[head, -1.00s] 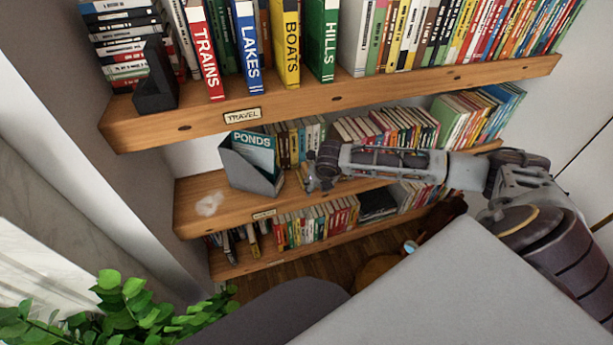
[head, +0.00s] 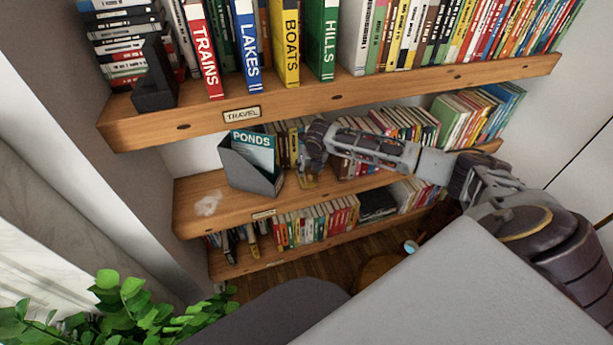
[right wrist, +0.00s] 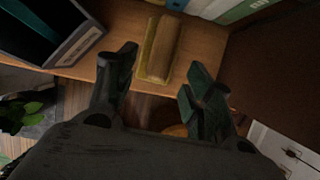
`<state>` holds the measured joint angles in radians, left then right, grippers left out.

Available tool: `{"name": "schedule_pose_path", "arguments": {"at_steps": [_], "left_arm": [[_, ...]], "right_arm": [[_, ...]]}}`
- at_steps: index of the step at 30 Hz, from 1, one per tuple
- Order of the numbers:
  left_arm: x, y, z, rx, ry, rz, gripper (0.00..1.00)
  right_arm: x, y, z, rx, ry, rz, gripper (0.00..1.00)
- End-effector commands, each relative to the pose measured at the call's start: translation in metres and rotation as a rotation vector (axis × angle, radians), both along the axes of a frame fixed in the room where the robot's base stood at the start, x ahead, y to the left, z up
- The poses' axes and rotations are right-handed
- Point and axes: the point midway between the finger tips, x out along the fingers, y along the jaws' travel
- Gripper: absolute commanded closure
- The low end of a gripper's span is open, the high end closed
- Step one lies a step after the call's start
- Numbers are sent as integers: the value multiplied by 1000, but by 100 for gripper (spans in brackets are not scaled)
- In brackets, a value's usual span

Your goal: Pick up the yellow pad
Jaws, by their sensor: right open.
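The yellow pad (right wrist: 162,48) lies on the wooden middle shelf in the right wrist view, a small block with a yellowish side and a browner top. In the head view a bit of yellow (head: 308,184) shows under my right gripper (head: 304,168), mostly hidden by it. My right gripper is open and empty; in the right wrist view its two fingers (right wrist: 158,78) stand apart, with the pad beyond and between their tips. I cannot tell whether either finger touches the pad. My left gripper is not in view.
A grey file holder (head: 250,172) with the PONDS book (head: 253,150) stands just left of my right gripper. Books (head: 390,128) line the back of the middle shelf (head: 225,215). The upper shelf (head: 330,100) overhangs it. A plant (head: 130,310) is at lower left.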

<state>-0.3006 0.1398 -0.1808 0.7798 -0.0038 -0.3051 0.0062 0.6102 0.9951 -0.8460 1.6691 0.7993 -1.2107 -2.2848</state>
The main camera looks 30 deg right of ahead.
Motion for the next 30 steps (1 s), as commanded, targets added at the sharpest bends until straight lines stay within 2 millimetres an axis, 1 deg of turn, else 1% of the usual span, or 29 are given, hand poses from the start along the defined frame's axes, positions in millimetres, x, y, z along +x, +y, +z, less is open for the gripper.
{"name": "schedule_pose_path", "arguments": {"at_steps": [3,6,19,25,30], "left_arm": [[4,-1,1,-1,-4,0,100],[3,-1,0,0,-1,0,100],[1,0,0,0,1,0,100],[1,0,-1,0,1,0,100],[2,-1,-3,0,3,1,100]], "right_arm": [[8,-2,0,0,0,0,48],[11,-3,0,0,0,0,48],[13,-4,0,0,0,0,48],[21,-5,-1,0,0,0,48],[27,-7,-20,1,2,-1,48]]}}
